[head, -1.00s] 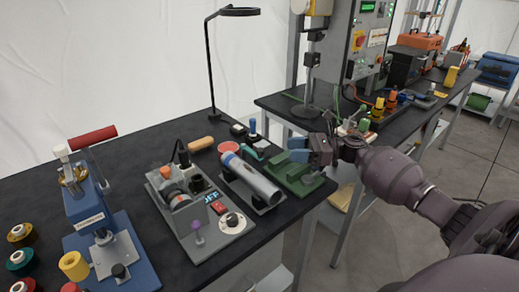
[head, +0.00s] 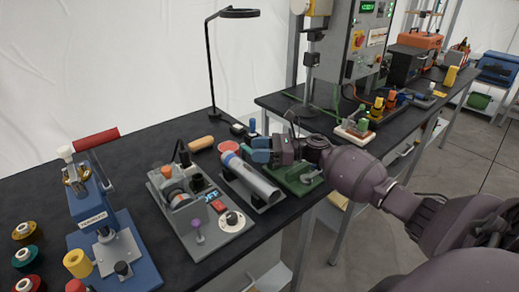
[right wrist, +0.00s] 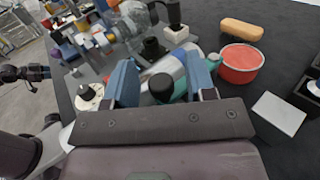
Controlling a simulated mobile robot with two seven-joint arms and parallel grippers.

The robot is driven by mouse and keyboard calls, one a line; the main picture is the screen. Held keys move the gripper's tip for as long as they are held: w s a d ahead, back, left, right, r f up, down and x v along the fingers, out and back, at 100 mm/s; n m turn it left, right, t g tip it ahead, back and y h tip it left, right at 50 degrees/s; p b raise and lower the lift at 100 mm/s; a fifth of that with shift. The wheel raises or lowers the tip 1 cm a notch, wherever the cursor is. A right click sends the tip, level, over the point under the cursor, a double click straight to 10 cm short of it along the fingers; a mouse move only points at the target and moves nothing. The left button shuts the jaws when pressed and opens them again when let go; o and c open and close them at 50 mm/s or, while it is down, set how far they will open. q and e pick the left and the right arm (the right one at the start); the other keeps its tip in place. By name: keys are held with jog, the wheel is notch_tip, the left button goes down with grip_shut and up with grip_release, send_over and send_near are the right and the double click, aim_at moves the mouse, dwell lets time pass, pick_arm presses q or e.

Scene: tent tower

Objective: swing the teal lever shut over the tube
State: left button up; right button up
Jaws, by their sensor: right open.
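The tube (head: 254,180) is a silver cylinder with a blue band near its far end, lying in a grey cradle on the black bench. My right gripper (head: 259,150), with blue fingers, is open just above and beside the tube's far end. In the right wrist view the tube (right wrist: 164,66) runs behind the fingers. Between the fingers (right wrist: 162,82) are a black knob (right wrist: 161,88) and part of the teal lever (right wrist: 181,86). The fingers hide much of the lever. A dark arm end, apparently my left gripper (right wrist: 34,82), is small at the wrist view's left edge.
A red dish (head: 229,148) and an orange-brown block (head: 201,143) lie behind the tube. A grey fixture with knobs (head: 212,238) stands to its left. A green base (head: 303,182) is under my right arm. A blue press (head: 88,215) stands far left.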

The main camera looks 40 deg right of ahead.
aim_at(249, 152)
jog(key=shift+c, duration=0.3)
grip_shut()
jog(key=shift+a+r+m+t+h+p, duration=0.2)
jog(key=shift+a+m+t+h+p, duration=0.35)
jog(key=shift+t, duration=0.25)
jog(key=m+t+h+p, duration=0.1)
jog(key=a+m+t+h+p, duration=0.1)
jog(key=h, duration=0.1)
jog(key=shift+a+m+t, duration=0.2)
jog(key=shift+m+t, duration=0.05)
jog(key=shift+t, duration=0.05)
jog(key=shift+w+a+f+m+t+h+p, duration=0.1)
jog(key=shift+w+a+m+t+h+p, duration=0.15)
jog(key=shift+m+t+h, duration=0.2)
pick_arm(q)
jog(key=r, duration=0.4)
jog(key=shift+w+a+r, duration=0.1)
jog(key=shift+w+r, duration=0.05)
jog(key=shift+w, duration=0.25)
pick_arm(e)
jog(key=shift+f, duration=0.1)
pick_arm(q)
jog(key=shift+w+t, duration=0.1)
jog(key=shift+t, duration=0.2)
jog(key=shift+r, duration=0.1)
pick_arm(e)
jog(key=shift+o, duration=0.3)
grip_release()
